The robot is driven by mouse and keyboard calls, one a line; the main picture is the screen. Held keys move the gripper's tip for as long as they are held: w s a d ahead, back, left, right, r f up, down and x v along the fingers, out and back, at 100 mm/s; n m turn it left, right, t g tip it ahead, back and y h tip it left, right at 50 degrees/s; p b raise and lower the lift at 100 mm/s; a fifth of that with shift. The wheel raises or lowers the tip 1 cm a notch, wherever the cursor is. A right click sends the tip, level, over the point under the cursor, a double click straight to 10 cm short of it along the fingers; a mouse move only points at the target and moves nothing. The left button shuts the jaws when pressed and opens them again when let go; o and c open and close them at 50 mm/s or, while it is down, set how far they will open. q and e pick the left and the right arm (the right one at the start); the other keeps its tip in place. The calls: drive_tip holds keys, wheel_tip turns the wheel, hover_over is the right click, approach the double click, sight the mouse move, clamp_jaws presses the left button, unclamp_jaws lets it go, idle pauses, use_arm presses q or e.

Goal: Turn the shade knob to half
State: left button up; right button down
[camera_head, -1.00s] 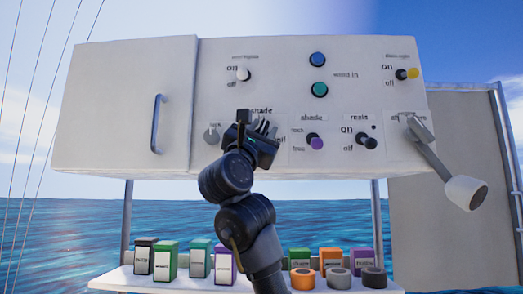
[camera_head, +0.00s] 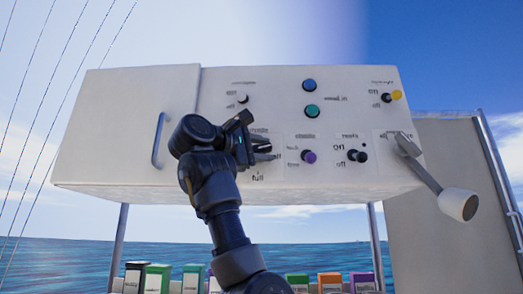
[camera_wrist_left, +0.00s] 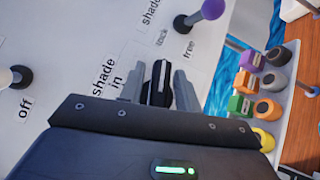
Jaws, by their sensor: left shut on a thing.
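The shade knob (camera_wrist_left: 161,83) is a black knob with a white line on it, seen in the left wrist view beside the printed words "shade" and "in". My left gripper (camera_wrist_left: 160,88) is shut on it, with one grey finger on each side. In the head view my left gripper (camera_head: 264,150) reaches the white panel (camera_head: 347,95) with its fingers pointing right. There the gripper hides the knob. The word "full" shows below the gripper, and the "half" label cannot be read clearly. My right gripper is not in view.
A purple-tipped shade lock knob (camera_head: 309,157) sits just right of my left gripper. A black knob marked on/off (camera_head: 357,155) and a grey lever with a white end (camera_head: 458,204) are farther right. Several coloured boxes (camera_head: 330,281) stand below the panel.

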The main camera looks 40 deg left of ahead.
use_arm(q)
drive_tip(key=shift+f+m+g, duration=0.2)
drive_tip(key=shift+m+g, duration=0.7)
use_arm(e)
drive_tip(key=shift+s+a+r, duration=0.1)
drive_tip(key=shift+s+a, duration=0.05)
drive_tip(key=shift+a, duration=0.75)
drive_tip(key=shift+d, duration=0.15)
use_arm(q)
drive_tip(key=o, duration=0.7)
drive_tip(key=shift+w, duration=0.1)
drive_tip(key=shift+c, duration=0.2)
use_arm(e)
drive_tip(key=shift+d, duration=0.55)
use_arm(q)
drive_tip(key=shift+s, duration=0.3)
drive_tip(key=s+a+b, duration=0.1)
drive_tip(key=s+b, duration=0.3)
drive_tip(key=s, duration=0.6)
drive_tip(key=shift+a+b, duration=0.25)
drive_tip(key=shift+b, duration=0.05)
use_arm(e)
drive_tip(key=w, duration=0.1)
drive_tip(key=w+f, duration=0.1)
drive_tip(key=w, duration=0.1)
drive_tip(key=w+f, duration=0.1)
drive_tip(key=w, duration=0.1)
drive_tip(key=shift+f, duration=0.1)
